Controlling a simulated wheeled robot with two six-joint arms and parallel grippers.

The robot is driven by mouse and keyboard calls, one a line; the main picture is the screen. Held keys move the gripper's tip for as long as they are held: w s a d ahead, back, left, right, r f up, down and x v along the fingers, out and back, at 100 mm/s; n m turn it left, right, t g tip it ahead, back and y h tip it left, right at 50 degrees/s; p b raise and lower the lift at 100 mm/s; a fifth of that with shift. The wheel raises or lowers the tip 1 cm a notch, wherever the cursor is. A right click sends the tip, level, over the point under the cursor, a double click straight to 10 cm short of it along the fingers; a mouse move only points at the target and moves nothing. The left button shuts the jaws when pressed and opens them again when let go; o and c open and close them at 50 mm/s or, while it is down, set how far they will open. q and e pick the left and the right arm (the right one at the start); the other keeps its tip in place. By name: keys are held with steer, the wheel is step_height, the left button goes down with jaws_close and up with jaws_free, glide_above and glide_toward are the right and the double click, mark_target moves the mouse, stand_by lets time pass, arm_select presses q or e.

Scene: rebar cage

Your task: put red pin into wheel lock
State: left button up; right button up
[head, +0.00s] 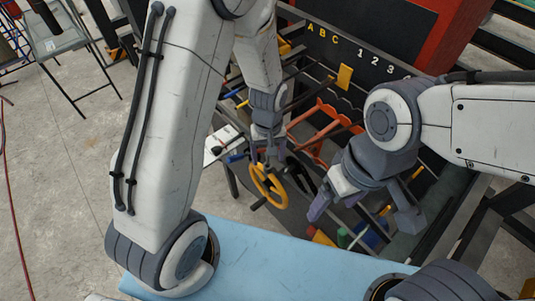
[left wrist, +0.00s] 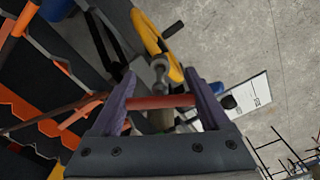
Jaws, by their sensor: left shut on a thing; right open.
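My left gripper (head: 267,163) is shut on the red pin (left wrist: 160,102), which lies crosswise between its fingers in the left wrist view. I cannot make the pin out in the head view. The yellow wheel (head: 257,187) is just below and beside this gripper; part of its rim (left wrist: 152,38) shows beyond the fingertips in the left wrist view. A grey metal fitting (left wrist: 160,68) stands by the wheel, near the fingertips; I cannot tell if it is the lock. My right gripper (head: 364,213) is open and empty, fingers spread, right of the wheel.
A dark rack with orange dividers (head: 322,125) stands behind the wheel. A black panel with letters and numbers (head: 350,40) is at the back. A light blue surface (head: 275,265) lies in front. A grey stand (head: 55,40) is at the far left, with open floor nearby.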

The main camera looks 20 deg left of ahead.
mark_target(268, 165)
arm_select(q)
steer(key=shift+f+b, duration=1.45)
steer(key=shift+f, duration=0.45)
steer(key=o, duration=1.3)
step_height(268, 165, up, 11)
steer(key=shift+f+b, duration=0.2)
steer(key=shift+b, duration=0.35)
steer(key=s+d+r+m, duration=0.3)
steer(key=s+m, duration=0.3)
steer(key=s, duration=0.3)
steer(key=s+d+r+m+h+b, duration=0.1)
steer(key=s+d+m, duration=0.3)
steer(key=s, duration=0.5)
steer(key=r+m, duration=0.1)
steer(key=m, duration=0.1)
steer(key=shift+s+r+m, duration=0.3)
steer(key=shift+r, duration=0.1)
